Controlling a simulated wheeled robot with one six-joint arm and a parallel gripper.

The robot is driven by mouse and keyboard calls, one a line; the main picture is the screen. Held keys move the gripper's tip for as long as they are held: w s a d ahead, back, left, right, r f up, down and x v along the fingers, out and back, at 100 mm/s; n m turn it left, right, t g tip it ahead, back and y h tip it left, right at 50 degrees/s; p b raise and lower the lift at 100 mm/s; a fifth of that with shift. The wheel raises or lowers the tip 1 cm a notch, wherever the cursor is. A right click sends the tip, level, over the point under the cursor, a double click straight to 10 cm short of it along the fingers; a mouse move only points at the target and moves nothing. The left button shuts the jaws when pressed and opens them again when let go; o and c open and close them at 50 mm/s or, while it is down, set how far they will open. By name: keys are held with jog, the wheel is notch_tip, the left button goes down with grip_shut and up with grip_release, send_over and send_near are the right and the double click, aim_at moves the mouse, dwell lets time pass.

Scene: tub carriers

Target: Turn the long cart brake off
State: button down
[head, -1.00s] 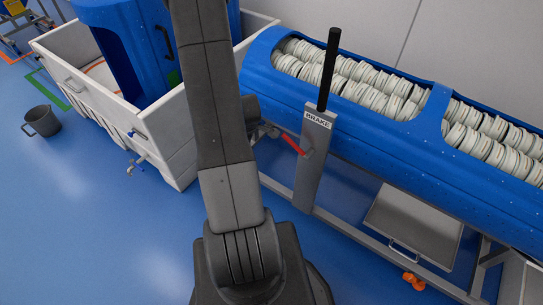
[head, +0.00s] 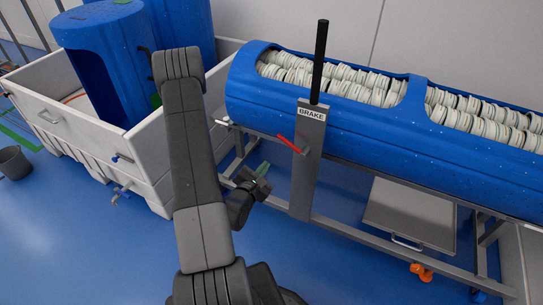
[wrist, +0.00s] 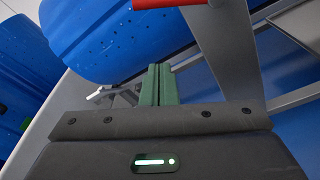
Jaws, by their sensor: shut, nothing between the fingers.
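The long cart is a grey frame (head: 334,230) bearing a long blue tub (head: 365,150) filled with rows of white discs. At its near end stands a grey post (head: 305,178) with a BRAKE label and a tall black handle (head: 319,62). A red brake lever (head: 288,144) sticks out from the post, slanting up to the left. My gripper (head: 263,168), with green fingers, is below and left of the lever, apart from it. In the wrist view my shut, empty fingers (wrist: 158,72) point toward the frame, and the red lever (wrist: 165,3) shows at the top edge.
A white cart (head: 150,160) holding upright blue drums (head: 105,60) stands at the left, close to my arm. A grey bucket (head: 13,162) is at the far left. A grey panel (head: 410,210) and an orange caster (head: 420,271) are low on the long cart. Blue floor in front is clear.

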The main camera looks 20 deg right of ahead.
jog(key=w+d+r, duration=0.2)
jog(key=w+d, duration=0.3)
jog(key=d, duration=0.2)
jog(key=shift+d+r, duration=0.15)
jog(key=shift+d, duration=0.25)
dwell(0.4)
jog(key=shift+s+r+m+b, duration=0.1)
jog(key=shift+r+m+b, duration=0.1)
jog(key=shift+m+b, duration=0.3)
